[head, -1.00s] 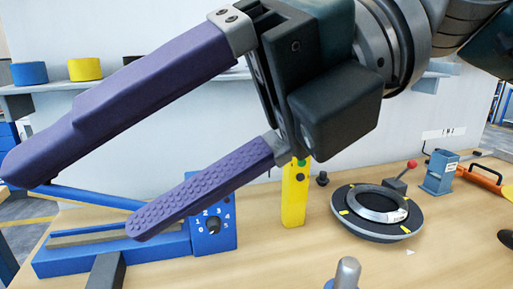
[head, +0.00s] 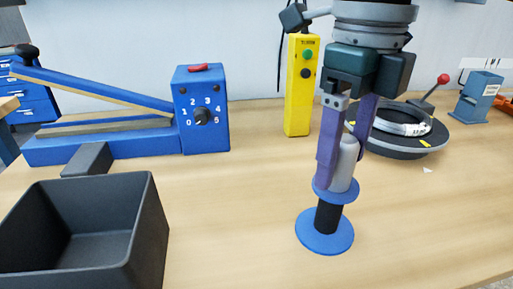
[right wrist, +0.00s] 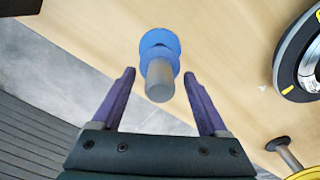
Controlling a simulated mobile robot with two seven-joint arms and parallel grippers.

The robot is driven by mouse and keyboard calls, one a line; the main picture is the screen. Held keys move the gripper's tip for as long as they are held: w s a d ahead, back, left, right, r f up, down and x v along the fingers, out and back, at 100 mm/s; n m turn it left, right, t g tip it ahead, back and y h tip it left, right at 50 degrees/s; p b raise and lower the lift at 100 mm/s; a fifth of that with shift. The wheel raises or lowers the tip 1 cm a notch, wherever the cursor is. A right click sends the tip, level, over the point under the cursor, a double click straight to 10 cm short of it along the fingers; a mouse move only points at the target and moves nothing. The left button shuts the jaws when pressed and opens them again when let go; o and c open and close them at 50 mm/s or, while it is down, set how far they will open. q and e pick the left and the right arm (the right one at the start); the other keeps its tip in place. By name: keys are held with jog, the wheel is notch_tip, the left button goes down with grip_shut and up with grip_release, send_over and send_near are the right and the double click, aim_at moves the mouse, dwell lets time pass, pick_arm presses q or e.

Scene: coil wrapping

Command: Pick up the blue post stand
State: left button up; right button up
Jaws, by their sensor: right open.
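The blue post stand (head: 325,232) stands upright on the wooden table. It has a blue base disc, a short black section, a smaller blue disc and a grey rounded post on top. My right gripper (head: 343,168) points down over it, with its purple fingers on either side of the grey post. In the right wrist view the stand (right wrist: 160,52) shows between the open fingers (right wrist: 159,75), with a visible gap on both sides. My left gripper is not in view.
A black bin (head: 150,215) is at the front left. Behind it is a blue machine with a numbered dial (head: 203,120). A yellow button box (head: 298,95) stands behind the stand. A dark round turntable (head: 410,148) is at right. The table's front right is clear.

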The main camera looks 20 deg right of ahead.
aim_at(340, 173)
jog(key=shift+f, duration=1.5)
jog(key=c, duration=1.2)
